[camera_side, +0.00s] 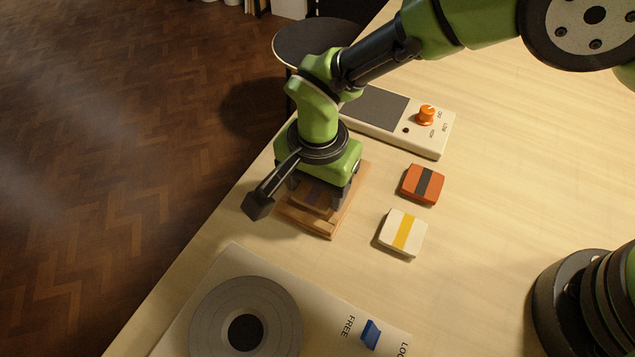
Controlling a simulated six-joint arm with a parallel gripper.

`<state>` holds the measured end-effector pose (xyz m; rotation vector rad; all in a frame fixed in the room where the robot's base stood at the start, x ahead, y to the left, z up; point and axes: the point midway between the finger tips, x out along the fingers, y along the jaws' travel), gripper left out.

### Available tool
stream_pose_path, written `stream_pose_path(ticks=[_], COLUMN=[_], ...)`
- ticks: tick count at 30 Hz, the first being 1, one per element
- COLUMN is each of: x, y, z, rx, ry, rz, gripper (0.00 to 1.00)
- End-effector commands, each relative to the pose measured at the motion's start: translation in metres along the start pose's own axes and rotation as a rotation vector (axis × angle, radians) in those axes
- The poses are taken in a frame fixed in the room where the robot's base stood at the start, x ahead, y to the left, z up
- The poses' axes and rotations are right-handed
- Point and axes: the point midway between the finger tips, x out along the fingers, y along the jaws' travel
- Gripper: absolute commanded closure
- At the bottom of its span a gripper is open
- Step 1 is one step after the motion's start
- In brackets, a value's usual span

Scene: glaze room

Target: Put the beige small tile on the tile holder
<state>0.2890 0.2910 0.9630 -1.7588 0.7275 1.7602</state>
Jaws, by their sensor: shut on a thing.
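The wooden tile holder (331,226) lies near the table's left edge. My gripper (322,196) points down over it, with its fingers low at the holder. It is shut on a small tile (316,197) that lies in shadow under the gripper body. This tile looks brownish with a darker stripe; the shade keeps me from being sure that it is beige. It is at the holder, but I cannot tell whether it rests on it or hangs just above. Much of the holder's back part is hidden by my gripper.
A cream tile with a yellow stripe (388,229) and an orange tile with a dark stripe (411,179) lie right of the holder. A control box with an orange knob (426,115) stands behind. A grey round wheel (210,313) and a blue switch (370,333) are in front.

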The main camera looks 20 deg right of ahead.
Motion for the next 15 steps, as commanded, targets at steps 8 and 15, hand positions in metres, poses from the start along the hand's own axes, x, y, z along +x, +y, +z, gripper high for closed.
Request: stream_pose_path(ticks=[8,15], x=[0.0061,0.0087], y=[-0.0001,-0.0002], z=[-0.0002,-0.0002], rx=[0.0,0.0], ry=[0.0,0.0], rz=[-0.001,-0.001], gripper=[0.68,0.23])
